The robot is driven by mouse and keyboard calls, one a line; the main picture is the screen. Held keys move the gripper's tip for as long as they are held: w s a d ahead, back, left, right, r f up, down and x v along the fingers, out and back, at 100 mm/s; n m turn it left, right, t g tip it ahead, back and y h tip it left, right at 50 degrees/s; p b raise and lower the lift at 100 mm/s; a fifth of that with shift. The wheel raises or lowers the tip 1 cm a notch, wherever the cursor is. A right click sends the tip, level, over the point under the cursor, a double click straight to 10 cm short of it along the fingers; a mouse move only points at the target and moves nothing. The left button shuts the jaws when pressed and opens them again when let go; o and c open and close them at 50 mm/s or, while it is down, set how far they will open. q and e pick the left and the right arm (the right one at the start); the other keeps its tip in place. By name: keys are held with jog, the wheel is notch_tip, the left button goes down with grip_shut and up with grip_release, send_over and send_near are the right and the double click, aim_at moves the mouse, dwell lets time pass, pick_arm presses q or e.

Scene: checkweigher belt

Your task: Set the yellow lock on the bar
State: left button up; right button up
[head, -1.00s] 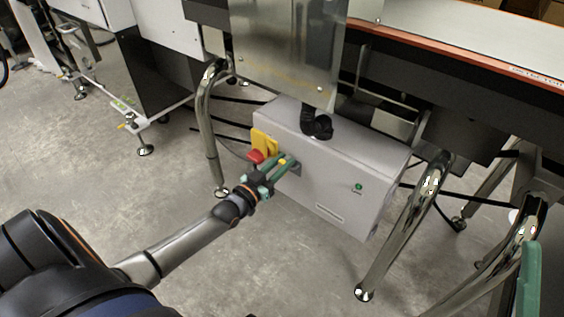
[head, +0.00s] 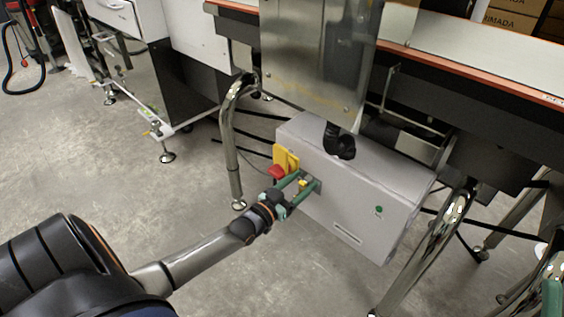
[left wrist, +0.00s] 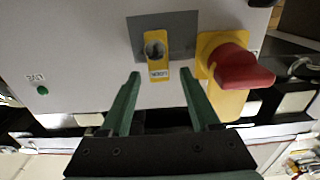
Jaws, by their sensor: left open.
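The yellow lock (left wrist: 157,70) shows in the left wrist view against a dark grey plate (left wrist: 182,34) on the box front. A round grey metal end, which looks like the bar (left wrist: 154,49), shows within its upper part. I cannot tell how far the lock sits along the bar. My left gripper (left wrist: 160,75) is open, its green fingers apart on either side of the lock's lower end, with gaps showing. In the head view the left gripper (head: 307,180) is at the box front, with the small yellow lock (head: 303,184) between its fingers. Part of my right gripper (head: 552,298) shows at the lower right.
A red knob (left wrist: 243,67) on a yellow plate (left wrist: 228,103) stands close beside the lock. The grey box (head: 350,200) has a green button (head: 379,210). Shiny metal legs (head: 232,150) flank the box. Floor in front is clear.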

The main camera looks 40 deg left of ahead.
pick_arm(q)
jog(key=s+a+p, duration=0.1)
jog(key=s+p, duration=0.3)
jog(key=s, duration=0.8)
pick_arm(e)
jog(key=r, duration=0.5)
jog(key=shift+s+d+r, duration=0.15)
jog(key=shift+s+d, duration=0.05)
jog(key=shift+d, duration=0.2)
pick_arm(q)
jog(key=shift+f, duration=0.1)
